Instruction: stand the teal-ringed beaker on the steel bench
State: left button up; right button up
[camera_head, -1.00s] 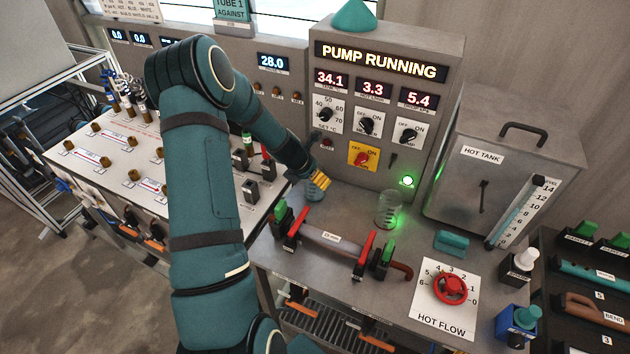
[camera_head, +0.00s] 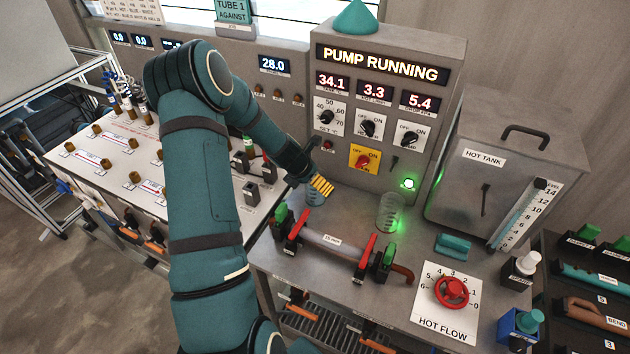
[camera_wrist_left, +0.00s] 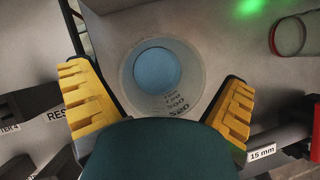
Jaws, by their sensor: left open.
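A clear beaker with blue contents (camera_head: 314,196) stands upright on the steel bench (camera_head: 345,205), in front of the pump panel. It also shows in the left wrist view (camera_wrist_left: 157,72), seen from above with printed graduations; I cannot make out a teal ring on it. My left gripper (camera_head: 320,186) is just above it. In the left wrist view the yellow fingers of my left gripper (camera_wrist_left: 160,105) are wide apart, one on each side of the beaker's near edge, holding nothing. A second, empty-looking beaker (camera_head: 390,212) stands to the right; its rim looks reddish in the wrist view (camera_wrist_left: 290,36). My right gripper is out of view.
A clamped 15 mm tube (camera_head: 332,242) with red levers lies along the bench front. A teal block (camera_head: 452,244), the hot tank (camera_head: 500,165) and the red hot-flow wheel (camera_head: 451,292) are on the right. The pump panel (camera_head: 380,100) rises behind.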

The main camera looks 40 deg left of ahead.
pick_arm(q)
jog(key=p+v, duration=0.1)
jog(key=v, duration=1)
jog(key=shift+s, duration=0.15)
jog(key=shift+r, duration=0.1)
